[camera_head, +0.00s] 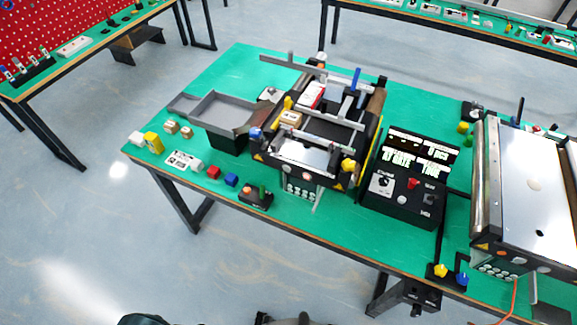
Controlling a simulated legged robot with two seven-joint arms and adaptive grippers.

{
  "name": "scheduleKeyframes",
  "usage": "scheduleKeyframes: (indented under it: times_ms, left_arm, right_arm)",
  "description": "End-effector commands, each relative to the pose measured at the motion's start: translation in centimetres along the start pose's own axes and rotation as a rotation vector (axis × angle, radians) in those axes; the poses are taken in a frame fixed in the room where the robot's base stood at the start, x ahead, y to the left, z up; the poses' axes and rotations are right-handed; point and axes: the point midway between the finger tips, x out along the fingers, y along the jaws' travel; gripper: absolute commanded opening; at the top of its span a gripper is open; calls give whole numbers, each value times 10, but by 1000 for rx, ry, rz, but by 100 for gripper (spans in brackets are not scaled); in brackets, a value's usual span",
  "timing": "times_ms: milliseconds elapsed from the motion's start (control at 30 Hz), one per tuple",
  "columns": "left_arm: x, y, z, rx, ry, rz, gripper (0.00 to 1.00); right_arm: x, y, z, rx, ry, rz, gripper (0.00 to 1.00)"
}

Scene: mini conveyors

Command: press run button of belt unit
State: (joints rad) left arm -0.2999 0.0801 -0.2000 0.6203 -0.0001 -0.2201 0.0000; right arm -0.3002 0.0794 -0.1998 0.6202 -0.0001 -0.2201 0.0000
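The small belt unit (324,130) stands mid-table, with a dark belt, grey rails, yellow corner pieces and a few small boxes on it. To its right is a black control box (396,205) with lit displays, a white dial (384,181) and a red button (414,183). Labels are too small to tell which control is the run button. Neither gripper shows; only dark parts, probably mine, cut the bottom edge.
A grey tray (187,104) sits left of the unit. Open floor lies before the table.

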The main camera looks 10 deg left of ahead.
Motion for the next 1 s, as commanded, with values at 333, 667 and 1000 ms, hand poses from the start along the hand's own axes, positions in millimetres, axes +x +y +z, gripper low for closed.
scheduleKeyframes:
  times_ms: [333, 667, 1000]
  left_arm:
    - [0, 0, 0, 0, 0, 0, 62]
    - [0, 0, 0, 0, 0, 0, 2]
    - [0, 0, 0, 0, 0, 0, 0]
  right_arm:
    - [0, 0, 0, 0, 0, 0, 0]
    - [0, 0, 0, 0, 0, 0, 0]
    - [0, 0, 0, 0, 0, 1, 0]
